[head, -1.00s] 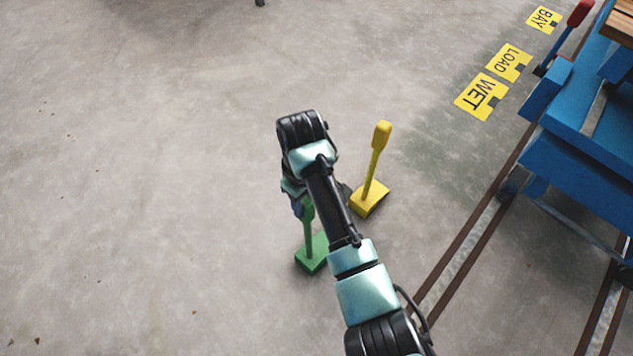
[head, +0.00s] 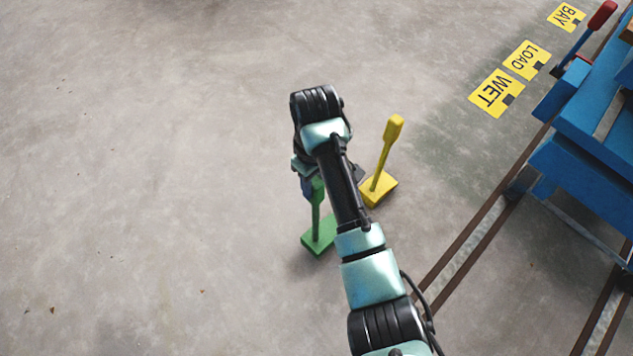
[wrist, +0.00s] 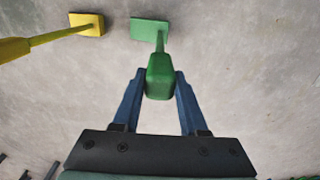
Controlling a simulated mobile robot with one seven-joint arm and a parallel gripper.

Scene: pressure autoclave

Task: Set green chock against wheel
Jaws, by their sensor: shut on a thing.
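The green chock (head: 318,236) has a flat base and an upright handle. My gripper (head: 311,187) is at the top of that handle, partly hidden by my arm in the head view. In the wrist view the blue fingers of my gripper (wrist: 160,76) are shut on the green handle grip (wrist: 160,78), with the green base (wrist: 149,29) beyond. I cannot tell for sure whether the base touches the floor. A wheel (head: 518,184) of the blue cart shows at the near rail, partly hidden under the frame.
A yellow chock (head: 378,188) stands close to the right of my gripper; its handle slants up. The blue cart (head: 585,170) stands on rails (head: 462,240) at the right. Yellow floor signs (head: 497,93) lie behind. The floor at left is clear.

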